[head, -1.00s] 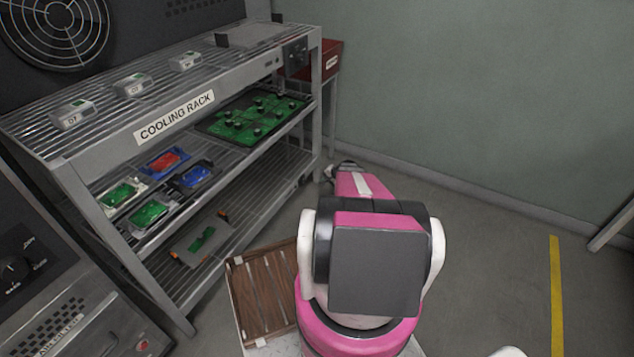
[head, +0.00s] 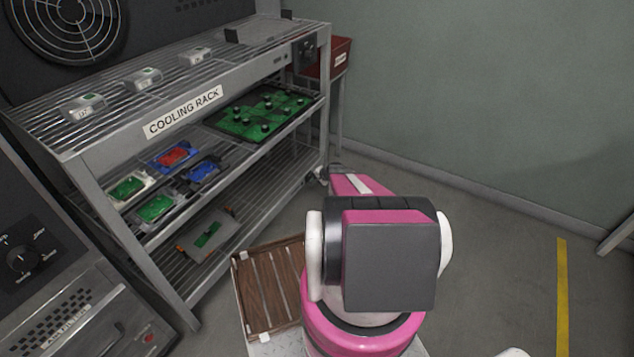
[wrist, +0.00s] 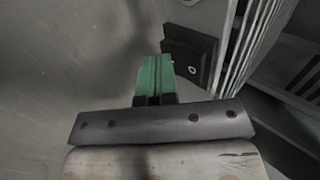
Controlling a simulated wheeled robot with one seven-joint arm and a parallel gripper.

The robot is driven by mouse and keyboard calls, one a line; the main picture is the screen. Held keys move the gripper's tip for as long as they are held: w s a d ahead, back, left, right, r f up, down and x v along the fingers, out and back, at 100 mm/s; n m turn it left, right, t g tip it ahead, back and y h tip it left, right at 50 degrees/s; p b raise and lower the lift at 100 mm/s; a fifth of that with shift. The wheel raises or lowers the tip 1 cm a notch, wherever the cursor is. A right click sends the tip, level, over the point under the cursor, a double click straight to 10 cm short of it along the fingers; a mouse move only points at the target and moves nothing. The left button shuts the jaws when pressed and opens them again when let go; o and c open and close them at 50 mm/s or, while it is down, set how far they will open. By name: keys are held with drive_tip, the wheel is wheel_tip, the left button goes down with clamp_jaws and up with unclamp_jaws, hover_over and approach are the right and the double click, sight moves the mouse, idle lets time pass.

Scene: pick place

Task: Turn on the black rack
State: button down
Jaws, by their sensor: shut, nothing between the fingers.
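The grey metal rack (head: 110,140) labelled "COOLING RACK" stands at the left in the head view. A black control box (head: 305,50) with a knob is mounted on its right end, near the top. In the wrist view a black box (wrist: 190,57) with a small round light-coloured spot shows just right of my gripper (wrist: 155,62). The green fingertips are shut together with nothing between them. They look close to the box, but I cannot tell whether they touch it. In the head view my arm reaches toward the rack's right end, and the fingertips cannot be made out.
Small devices (head: 143,80) sit on the rack's top. Coloured trays (head: 172,156) and a green circuit board (head: 262,112) lie on the middle shelf. A red box (head: 325,58) stands behind the rack's right end. A wooden slatted panel (head: 270,288) is beside my base. Floor at right is clear.

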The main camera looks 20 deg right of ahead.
drive_tip(key=shift+w+a+f, duration=0.1)
drive_tip(key=shift+w+a, duration=0.05)
idle(0.3)
drive_tip(key=shift+r, duration=0.85)
